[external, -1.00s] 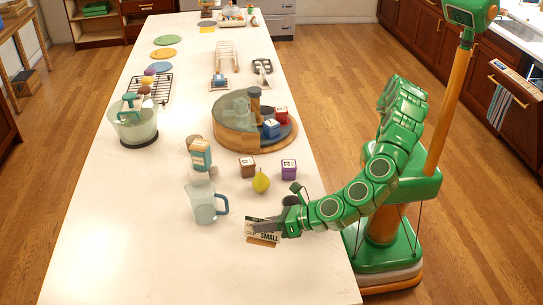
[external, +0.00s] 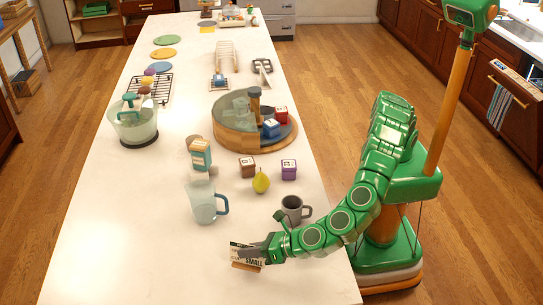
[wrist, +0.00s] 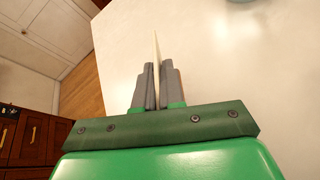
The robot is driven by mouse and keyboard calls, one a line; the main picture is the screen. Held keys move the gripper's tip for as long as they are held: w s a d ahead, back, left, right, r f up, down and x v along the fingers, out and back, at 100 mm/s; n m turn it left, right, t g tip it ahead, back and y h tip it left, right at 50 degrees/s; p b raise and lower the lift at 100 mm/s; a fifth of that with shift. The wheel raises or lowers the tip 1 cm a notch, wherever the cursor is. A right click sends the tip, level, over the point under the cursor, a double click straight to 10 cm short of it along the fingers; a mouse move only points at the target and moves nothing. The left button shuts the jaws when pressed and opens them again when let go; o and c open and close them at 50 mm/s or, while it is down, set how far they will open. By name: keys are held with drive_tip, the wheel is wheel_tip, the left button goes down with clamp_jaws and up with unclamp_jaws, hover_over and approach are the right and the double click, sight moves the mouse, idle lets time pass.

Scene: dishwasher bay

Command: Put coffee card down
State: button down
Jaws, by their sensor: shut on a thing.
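The coffee card (external: 243,257) is a pale sign with dark print, partly legible as "SMALL", and a wooden strip along its bottom. It is at the near end of the white counter. My gripper (external: 262,250) is shut on it from the right and covers part of its face. In the wrist view, the card shows as a thin pale edge (wrist: 157,49) standing between the two grey fingers of my gripper (wrist: 159,85). I cannot tell whether its wooden bottom touches the counter.
A grey mug (external: 292,207) stands just behind my gripper. The counter (external: 150,255) is clear to the left and in front of the card.

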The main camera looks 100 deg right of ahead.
sight(241, 260)
drive_tip(key=shift+w+f, duration=0.1)
drive_tip(key=shift+f, duration=1.6)
drive_tip(key=c, duration=1.2)
unclamp_jaws()
drive_tip(key=shift+f, duration=0.1)
drive_tip(key=shift+c, duration=0.2)
drive_tip(key=shift+s+a+r, duration=0.15)
drive_tip(key=shift+s+r, duration=0.1)
drive_tip(key=shift+s, duration=0.05)
drive_tip(key=v, duration=1.1)
drive_tip(key=shift+r, duration=0.15)
drive_tip(key=shift+s, duration=0.15)
